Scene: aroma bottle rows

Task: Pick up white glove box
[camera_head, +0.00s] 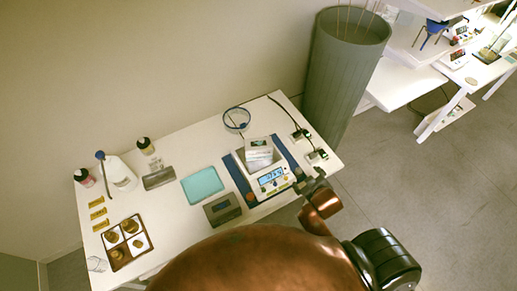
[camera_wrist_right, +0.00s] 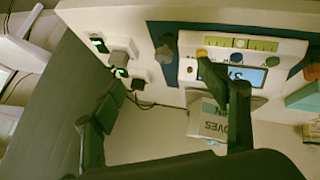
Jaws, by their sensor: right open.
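The white glove box (camera_head: 259,151) sits on top of the digital scale (camera_head: 272,181) on the white table. It also shows in the right wrist view (camera_wrist_right: 201,122), with part of its lettering readable and one finger partly in front of it. My right gripper (camera_head: 318,183) is beside the right end of the scale, near the table's front right edge, apart from the box. Its fingers (camera_wrist_right: 163,82) are spread wide with nothing between them. My left gripper is not in view.
Two switches with green lights (camera_head: 318,156) and their cables lie right of the scale. A grey device (camera_head: 222,209), teal tray (camera_head: 202,186) and glass dish (camera_head: 237,119) surround it. Bottles and a compartment tray (camera_head: 127,242) stand at left. A tall grey bin (camera_head: 343,70) stands beyond.

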